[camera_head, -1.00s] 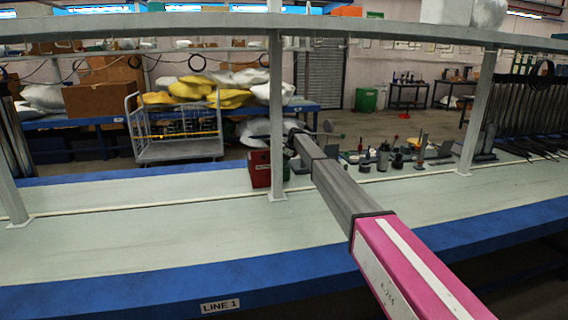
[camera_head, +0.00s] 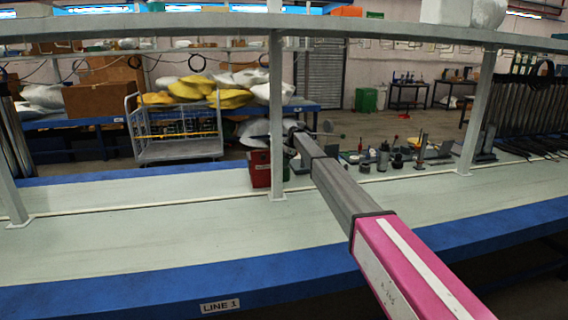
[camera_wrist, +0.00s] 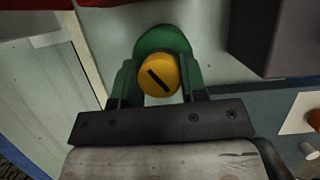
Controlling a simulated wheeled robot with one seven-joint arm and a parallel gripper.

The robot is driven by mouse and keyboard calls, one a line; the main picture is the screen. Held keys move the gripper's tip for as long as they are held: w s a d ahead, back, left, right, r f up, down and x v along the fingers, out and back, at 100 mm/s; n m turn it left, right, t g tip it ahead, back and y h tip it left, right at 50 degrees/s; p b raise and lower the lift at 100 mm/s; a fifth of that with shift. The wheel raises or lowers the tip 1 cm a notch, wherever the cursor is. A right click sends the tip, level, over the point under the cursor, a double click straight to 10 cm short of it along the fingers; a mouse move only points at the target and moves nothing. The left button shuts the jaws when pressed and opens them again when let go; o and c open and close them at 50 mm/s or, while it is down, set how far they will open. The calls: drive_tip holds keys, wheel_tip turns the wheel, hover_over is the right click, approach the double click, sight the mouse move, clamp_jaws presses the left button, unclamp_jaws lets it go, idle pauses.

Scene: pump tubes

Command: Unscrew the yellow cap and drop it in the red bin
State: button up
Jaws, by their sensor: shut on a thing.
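The yellow cap (camera_wrist: 158,76) shows in the wrist view as a round disc with a dark slot across its face. My gripper (camera_wrist: 157,88) is shut on it, with one green finger on either side. A rounded green shape (camera_wrist: 163,39) shows just behind the cap; I cannot tell whether the cap is still joined to it. The red bin (camera_head: 260,168) stands on the bench in the head view, left of my arm and partly behind a post. My fingers and the cap cannot be made out in the head view.
A grey block (camera_wrist: 272,38) is close on the right in the wrist view. Several small parts (camera_head: 397,160) stand on the bench right of my arm. A grey upright post (camera_head: 277,120) stands by the bin. The bench (camera_head: 130,235) is clear at the left.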

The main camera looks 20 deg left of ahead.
drive_tip(key=shift+n+h, duration=0.3)
drive_tip(key=shift+n, duration=0.8)
drive_tip(key=shift+n+g+h, duration=0.5)
drive_tip(key=shift+n+g, duration=0.1)
drive_tip(key=shift+n, duration=1.1)
drive_tip(key=o, duration=0.8)
